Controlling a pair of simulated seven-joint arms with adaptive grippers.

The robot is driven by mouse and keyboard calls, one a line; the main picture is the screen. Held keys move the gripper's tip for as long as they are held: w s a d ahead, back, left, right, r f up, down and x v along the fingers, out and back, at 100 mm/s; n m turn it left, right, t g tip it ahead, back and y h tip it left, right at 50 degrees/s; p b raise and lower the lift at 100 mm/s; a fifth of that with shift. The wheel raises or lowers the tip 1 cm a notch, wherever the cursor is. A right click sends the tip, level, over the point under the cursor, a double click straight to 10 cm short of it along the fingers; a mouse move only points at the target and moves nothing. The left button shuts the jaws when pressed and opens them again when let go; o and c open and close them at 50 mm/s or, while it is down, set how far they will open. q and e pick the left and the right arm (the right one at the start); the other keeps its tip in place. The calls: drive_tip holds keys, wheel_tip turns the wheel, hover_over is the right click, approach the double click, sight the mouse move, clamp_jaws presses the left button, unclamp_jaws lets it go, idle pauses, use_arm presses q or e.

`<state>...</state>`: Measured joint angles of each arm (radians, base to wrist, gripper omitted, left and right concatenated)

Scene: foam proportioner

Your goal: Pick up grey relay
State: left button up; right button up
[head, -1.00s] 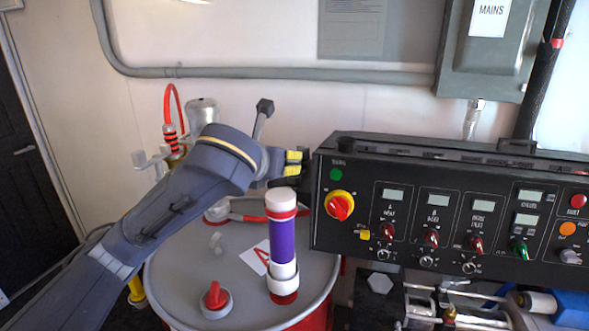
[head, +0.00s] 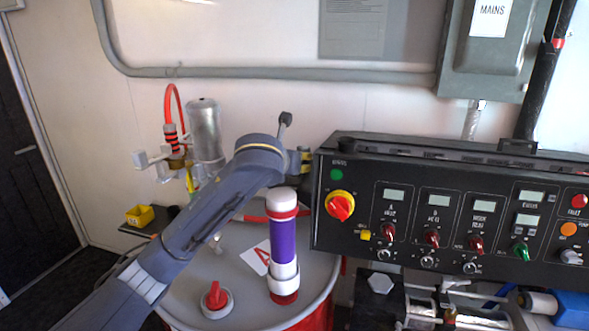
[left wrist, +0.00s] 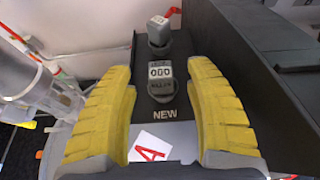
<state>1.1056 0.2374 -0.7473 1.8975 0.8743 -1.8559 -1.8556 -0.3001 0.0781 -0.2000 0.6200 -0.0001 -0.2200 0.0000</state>
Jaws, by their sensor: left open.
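In the left wrist view, a small grey relay (left wrist: 161,80) with a white printed label sits on a dark narrow ledge marked NEW. A second grey block with a pale top (left wrist: 158,33) stands farther along the same ledge. My left gripper (head: 304,161) is at the upper left corner of the black control panel in the head view. In the left wrist view its yellow fingers (left wrist: 164,100) are spread wide, with the relay seen between them and nothing held. The relay cannot be made out in the head view. My right gripper is not in view.
The control panel (head: 460,175) stands close on the right of the left gripper. Below are a drum (head: 240,300) and an upright purple and white cylinder (head: 283,241). A metal bottle (head: 205,130) and a yellow tray (head: 139,215) are to the left.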

use_arm(q)
drive_tip(key=shift+x, duration=1.75)
drive_tip(key=shift+f, duration=0.1)
drive_tip(key=shift+s, duration=0.1)
clamp_jaws()
